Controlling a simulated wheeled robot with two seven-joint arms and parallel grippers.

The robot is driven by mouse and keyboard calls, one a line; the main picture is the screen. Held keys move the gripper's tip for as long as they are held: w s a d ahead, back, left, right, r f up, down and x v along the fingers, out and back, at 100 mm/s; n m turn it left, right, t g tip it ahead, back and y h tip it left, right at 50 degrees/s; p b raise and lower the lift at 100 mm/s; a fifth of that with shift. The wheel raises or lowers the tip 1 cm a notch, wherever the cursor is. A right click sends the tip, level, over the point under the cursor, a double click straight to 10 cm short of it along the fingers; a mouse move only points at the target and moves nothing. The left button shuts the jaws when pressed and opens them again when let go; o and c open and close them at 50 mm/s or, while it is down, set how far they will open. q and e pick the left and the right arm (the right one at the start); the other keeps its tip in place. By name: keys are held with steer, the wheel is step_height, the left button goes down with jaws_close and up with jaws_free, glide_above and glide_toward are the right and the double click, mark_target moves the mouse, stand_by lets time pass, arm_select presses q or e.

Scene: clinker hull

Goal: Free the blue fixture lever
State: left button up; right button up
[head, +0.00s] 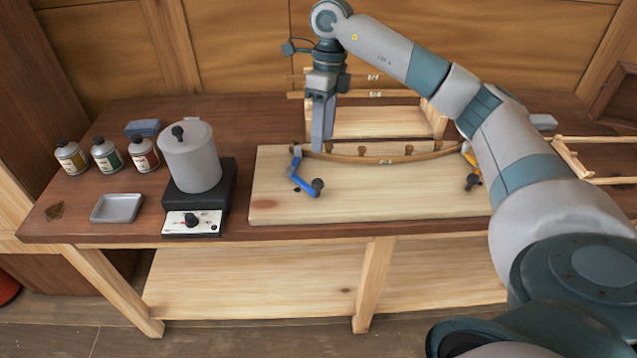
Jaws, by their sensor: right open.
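The blue fixture lever (303,177) is at the left end of the pale wooden board (400,201), with a dark round knob (318,185) at its lower right end. A curved wooden strip (385,158) runs along the back of the board, its left end close to the blue lever. My right gripper (322,140) points down just behind and to the right of the blue lever, near the strip's left part. It is open. I cannot tell whether its fingers touch the strip. My left gripper is out of view.
A yellow lever (471,163) with a dark knob is at the board's right end, partly behind my arm. A grey lidded pot (190,160) stands on a hot plate (212,205) to the left. Several bottles (106,155) and a grey tray (117,208) are farther left.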

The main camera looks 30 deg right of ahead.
mark_target(319, 180)
steer(key=f+p, duration=0.1)
steer(key=f, duration=0.3)
steer(key=s+a+f+p, duration=0.1)
steer(key=f, duration=0.3)
steer(key=a+f+p, duration=0.1)
steer(key=f+p, duration=0.1)
steer(key=f, duration=0.2)
steer(key=shift+s+f, duration=0.2)
steer(key=shift+s, duration=0.05)
steer(key=shift+a+f, duration=0.1)
steer(key=shift+f, duration=0.7)
jaws_close()
